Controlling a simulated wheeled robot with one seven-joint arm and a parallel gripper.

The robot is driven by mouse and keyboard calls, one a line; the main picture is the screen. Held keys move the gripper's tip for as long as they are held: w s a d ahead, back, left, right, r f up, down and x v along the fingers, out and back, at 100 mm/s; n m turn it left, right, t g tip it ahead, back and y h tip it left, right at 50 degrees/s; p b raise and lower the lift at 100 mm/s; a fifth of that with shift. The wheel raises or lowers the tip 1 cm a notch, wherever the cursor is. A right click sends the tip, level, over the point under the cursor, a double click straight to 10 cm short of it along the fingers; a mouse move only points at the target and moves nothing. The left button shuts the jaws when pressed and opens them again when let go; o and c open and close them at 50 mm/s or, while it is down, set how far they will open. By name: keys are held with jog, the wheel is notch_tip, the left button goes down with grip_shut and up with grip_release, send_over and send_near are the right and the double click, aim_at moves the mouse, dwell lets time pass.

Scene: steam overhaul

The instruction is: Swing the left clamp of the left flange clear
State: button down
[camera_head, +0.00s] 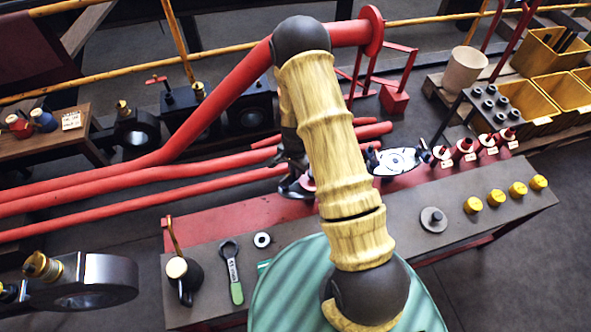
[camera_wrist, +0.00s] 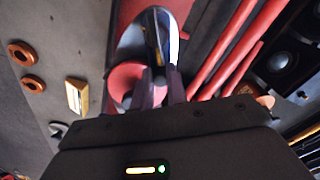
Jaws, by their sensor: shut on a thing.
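My gripper (camera_wrist: 160,86) points at the shiny metal left flange (camera_wrist: 133,42) in the wrist view. Its two dark fingers are close together, shut on the slim dark left clamp (camera_wrist: 157,42) that stands across the flange. A red round part (camera_wrist: 124,82) lies just left of the fingers. In the head view the left flange (camera_head: 291,189) shows only in part beside my arm, on the red bench section. My arm hides the clamp and most of the fingers there. How far the clamp is turned cannot be told.
Red pipes (camera_head: 130,190) run in from the left. A second silver flange (camera_head: 398,161) lies right of my arm. Yellow bins (camera_head: 530,100) stand back right.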

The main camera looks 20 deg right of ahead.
jog(key=n, duration=0.1)
jog(key=w+n, duration=0.1)
jog(key=n, duration=0.1)
jog(key=shift+a, duration=0.3)
jog(key=n, duration=0.1)
jog(key=a+n, duration=0.1)
jog(key=n, duration=0.1)
jog(key=shift+w+n+b, duration=0.3)
jog(key=shift+w+b, duration=0.05)
jog(key=shift+w, duration=0.05)
jog(key=shift+w+a+n, duration=0.1)
jog(key=shift+a+n, duration=0.3)
jog(key=shift+n, duration=0.75)
jog(key=shift+w+a+n, duration=0.15)
jog(key=shift+a+n, duration=0.2)
jog(key=shift+n, duration=0.75)
jog(key=shift+w+a+n, duration=0.1)
jog(key=shift+a+n, duration=0.3)
jog(key=shift+n, duration=0.75)
jog(key=c, duration=1.4)
grip_release()
jog(key=shift+r, duration=0.1)
